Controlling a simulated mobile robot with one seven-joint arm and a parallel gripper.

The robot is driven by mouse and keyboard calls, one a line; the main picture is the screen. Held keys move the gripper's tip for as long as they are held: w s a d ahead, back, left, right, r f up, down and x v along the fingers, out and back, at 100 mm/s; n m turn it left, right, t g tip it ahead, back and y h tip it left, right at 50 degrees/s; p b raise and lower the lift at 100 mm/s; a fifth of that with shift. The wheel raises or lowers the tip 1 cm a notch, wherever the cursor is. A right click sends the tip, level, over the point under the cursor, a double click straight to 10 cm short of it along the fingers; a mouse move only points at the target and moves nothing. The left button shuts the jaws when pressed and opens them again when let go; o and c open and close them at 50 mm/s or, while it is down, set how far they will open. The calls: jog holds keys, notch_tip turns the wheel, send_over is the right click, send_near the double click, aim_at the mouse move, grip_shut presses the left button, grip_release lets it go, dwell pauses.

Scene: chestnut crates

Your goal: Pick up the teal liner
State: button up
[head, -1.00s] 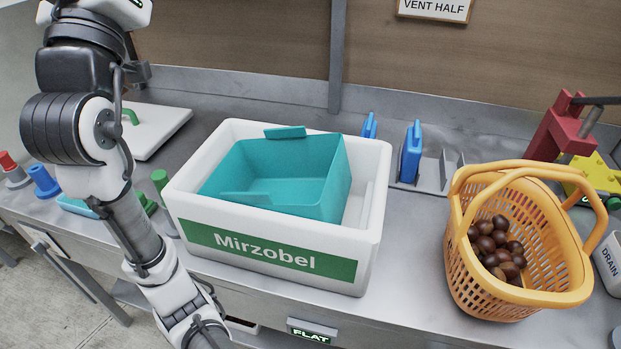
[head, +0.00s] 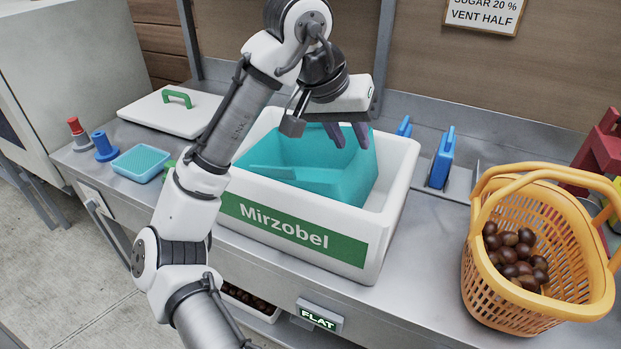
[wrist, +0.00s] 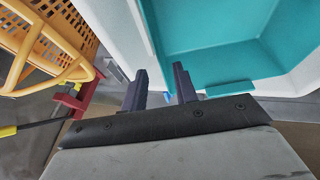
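The teal liner (head: 335,186) is an open box sitting tilted inside the white Mirzobel crate (head: 398,200). One small tab shows on its near edge; my arm hides part of its far side. The wrist view also shows the liner (wrist: 225,38) at the upper right, with a tab at its edge, inside the white crate wall (wrist: 128,30). My gripper (head: 347,136) hangs over the far part of the crate, fingers pointing down.
A yellow basket of chestnuts (head: 480,260) stands right of the crate. Blue upright pieces (head: 441,157) stand behind it. A white lid with a green handle (head: 150,115), a teal tray (head: 141,164) and red and blue pegs (head: 104,147) are at the left. A wall lies behind.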

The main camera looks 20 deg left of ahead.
aim_at(363, 163)
jog(key=x, duration=0.9)
jog(key=shift+w+p, duration=0.1)
jog(key=shift+p, duration=0.3)
grip_shut()
jog(key=shift+r, duration=0.1)
